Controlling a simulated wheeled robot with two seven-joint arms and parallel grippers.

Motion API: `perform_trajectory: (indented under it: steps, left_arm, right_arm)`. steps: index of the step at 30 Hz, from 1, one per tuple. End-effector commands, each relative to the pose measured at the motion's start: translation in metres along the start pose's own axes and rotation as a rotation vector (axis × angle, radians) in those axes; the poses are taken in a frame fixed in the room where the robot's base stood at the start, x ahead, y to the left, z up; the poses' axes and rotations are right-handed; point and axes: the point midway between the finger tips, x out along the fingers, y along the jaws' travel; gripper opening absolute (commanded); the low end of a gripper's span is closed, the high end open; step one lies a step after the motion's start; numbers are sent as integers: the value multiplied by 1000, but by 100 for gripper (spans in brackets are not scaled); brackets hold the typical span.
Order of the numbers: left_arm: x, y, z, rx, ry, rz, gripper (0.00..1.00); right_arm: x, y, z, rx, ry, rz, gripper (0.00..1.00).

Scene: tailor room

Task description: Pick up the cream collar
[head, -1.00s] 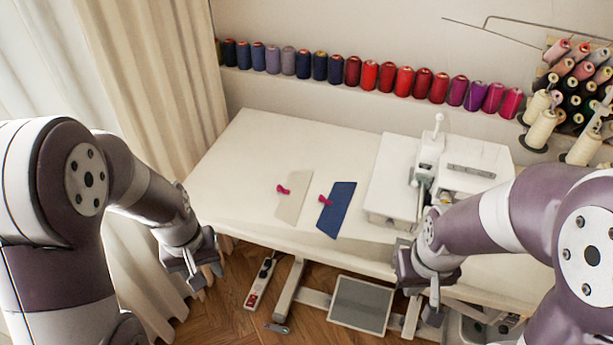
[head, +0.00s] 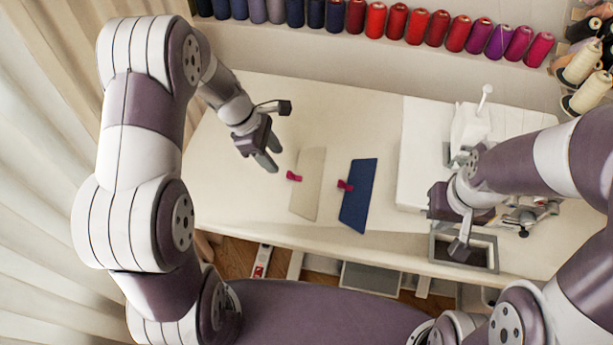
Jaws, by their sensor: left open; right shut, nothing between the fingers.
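The cream collar (head: 309,188) is a pale, narrow flat piece lying on the white table, with a small magenta clip (head: 294,176) at its left edge. My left gripper (head: 271,165) is open and empty, above the table just left of the collar's upper part, apart from it. A navy blue collar (head: 358,198) with its own magenta clip (head: 345,185) lies to the right of the cream one. My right gripper (head: 459,247) is shut and empty, over the table's front right part near the sewing machine.
The white sewing machine (head: 425,165) stands on the right of the table (head: 335,110), partly behind my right arm. A grey-framed opening (head: 478,252) is by the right gripper. Several thread spools (head: 376,20) line the back shelf. The table behind the collars is clear.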

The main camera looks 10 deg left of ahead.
Motion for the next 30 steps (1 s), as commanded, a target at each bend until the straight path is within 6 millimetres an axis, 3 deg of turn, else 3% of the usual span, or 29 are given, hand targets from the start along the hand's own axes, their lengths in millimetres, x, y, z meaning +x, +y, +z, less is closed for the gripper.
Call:
perform_trajectory:
  steps: [12,20,21,25,30]
  left_arm:
    - [66,3,6,3,1,-2,47]
    - [73,4,6,3,2,2,47]
    - [73,4,6,3,2,2,44]
    - [73,4,6,3,1,2,1]
    - [73,4,6,3,1,1,0]
  right_arm:
    - [2,0,0,0,0,0,0]
    - [2,0,0,0,0,0,0]
    - [2,0,0,0,0,0,0]
    - [2,0,0,0,0,0,0]
    - [2,0,0,0,0,0,0]
